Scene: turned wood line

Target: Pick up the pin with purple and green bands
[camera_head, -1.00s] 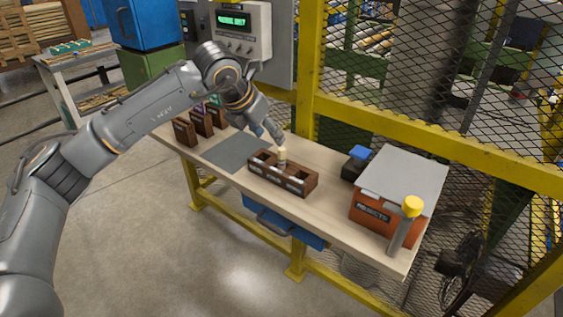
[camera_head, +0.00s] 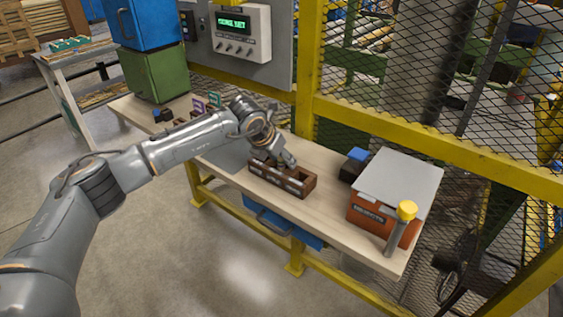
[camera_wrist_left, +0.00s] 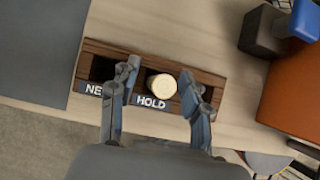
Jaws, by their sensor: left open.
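A dark wooden rack (camera_head: 293,187) stands on the bench, and it also shows in the left wrist view (camera_wrist_left: 148,60). A pin with a pale round top (camera_wrist_left: 161,87) stands in its middle compartment, labelled HOLD. I see the pin nearly end-on, so its bands are hidden. My left gripper (camera_head: 287,163) is over the rack, pointing down. In the left wrist view the left gripper (camera_wrist_left: 158,88) is open, with one finger on each side of the pin top and visible gaps between. The left compartment looks dark and empty. My right gripper is not in view.
An orange rejects bin (camera_head: 365,217) with a grey lid stands at the right, beside a yellow-capped post (camera_head: 398,232). A small black and blue item (camera_head: 353,165) sits behind the rack. A grey mat (camera_head: 226,154) lies left. A yellow-framed mesh fence (camera_head: 440,153) rises behind.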

